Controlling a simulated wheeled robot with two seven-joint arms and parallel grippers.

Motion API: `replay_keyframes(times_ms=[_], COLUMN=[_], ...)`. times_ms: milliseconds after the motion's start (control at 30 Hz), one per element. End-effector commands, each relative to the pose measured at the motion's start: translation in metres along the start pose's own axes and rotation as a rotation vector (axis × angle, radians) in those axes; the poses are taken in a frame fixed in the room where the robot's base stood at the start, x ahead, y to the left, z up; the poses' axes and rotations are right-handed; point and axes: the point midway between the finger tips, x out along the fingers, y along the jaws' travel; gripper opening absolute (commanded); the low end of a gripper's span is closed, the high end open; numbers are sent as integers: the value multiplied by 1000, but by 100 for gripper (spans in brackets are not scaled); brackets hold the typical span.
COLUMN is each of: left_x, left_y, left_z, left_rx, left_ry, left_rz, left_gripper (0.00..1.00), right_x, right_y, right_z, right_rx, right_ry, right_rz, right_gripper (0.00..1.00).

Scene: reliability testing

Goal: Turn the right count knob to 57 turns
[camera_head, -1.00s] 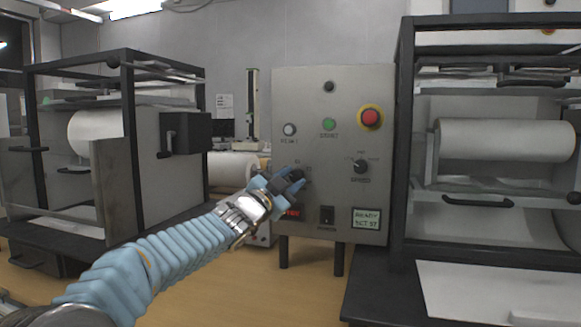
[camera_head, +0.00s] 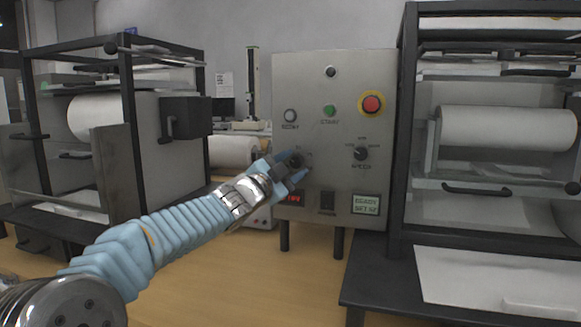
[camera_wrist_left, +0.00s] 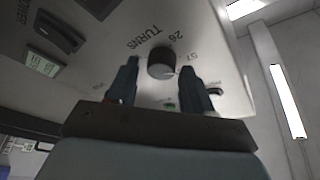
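The grey control panel (camera_head: 345,120) stands upright ahead. Its dark round count knob (camera_head: 297,160) is at the lower left, above a small red number display (camera_head: 293,198). In the left wrist view the knob (camera_wrist_left: 162,63) has TURNS, 26 and 57 printed around it. My left gripper (camera_head: 291,170) is at the knob. Its two blue-dark fingers are open, one on each side of the knob, with visible gaps in the left wrist view. A green screen (camera_head: 366,204) reads READY and SET with a number too blurred to read surely. My right gripper is not in view.
The panel also has a green start button (camera_head: 329,110), a red emergency button (camera_head: 371,103), a speed knob (camera_head: 361,153) and a black switch (camera_head: 327,200). Black-framed roller machines stand left (camera_head: 128,130) and right (camera_head: 404,150). A wooden table lies below.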

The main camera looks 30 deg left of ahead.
Motion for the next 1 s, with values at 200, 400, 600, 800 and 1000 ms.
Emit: replay_keyframes(times_ms=[200, 400, 600, 800, 1000], left_x=[0, -6, -44, -94, -127], left_y=[0, 0, -1, 0, 0], left_z=[0, 1, 2, 1, 0], left_rx=[0, 0, 1, 1, 0], left_ry=[-1, -2, -3, -2, -2], left_rz=[-1, -2, -4, -3, -2], left_gripper=[60, 60, 60, 60, 60], right_x=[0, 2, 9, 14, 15], right_y=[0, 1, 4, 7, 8], right_z=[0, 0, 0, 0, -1], right_rx=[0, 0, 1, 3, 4], right_ry=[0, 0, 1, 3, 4], right_rz=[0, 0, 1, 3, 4], right_gripper=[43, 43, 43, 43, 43])
